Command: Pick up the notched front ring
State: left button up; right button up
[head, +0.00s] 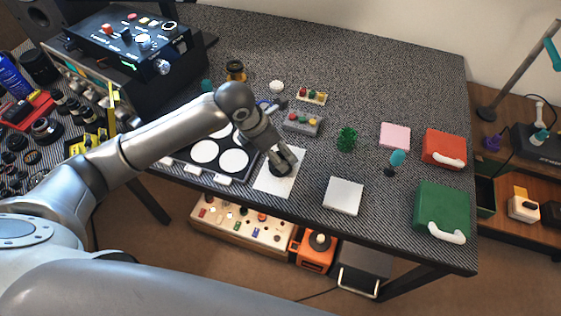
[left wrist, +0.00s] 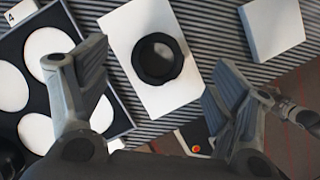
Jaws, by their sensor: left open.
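The notched front ring (left wrist: 176,63) looks like a black round piece with a dark centre, lying on a white sheet (left wrist: 133,30) in the left wrist view. Its notches are too small to make out. In the head view the ring is mostly hidden by my left gripper (head: 282,163), which hangs over the same white sheet (head: 265,184). In the left wrist view my left gripper (left wrist: 158,72) is open and empty, one finger on each side of the ring and apart from it. My right gripper is not in view.
A black tray with white discs (head: 234,161) lies just left of the sheet. A white square block (head: 343,196) is to the right. A grey box with coloured buttons (head: 301,123) stands behind. Green (head: 441,208) and red (head: 443,148) cases stand further right. The table's front edge is close.

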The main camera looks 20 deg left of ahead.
pick_arm(q)
jog(key=shift+s+a+p+x, duration=0.1)
jog(key=shift+p+x, duration=0.1)
jog(key=shift+x, duration=0.9)
jog(key=shift+s+a+p+x, duration=0.1)
jog(key=shift+s+p+x, duration=0.1)
jog(key=shift+x, duration=0.9)
jog(key=shift+s+a+p+x, duration=0.1)
jog(key=shift+a+p+x, duration=0.1)
jog(key=shift+x, duration=0.9)
jog(key=shift+f, duration=0.15)
jog(key=c, duration=1)
jog(key=shift+o, duration=0.2)
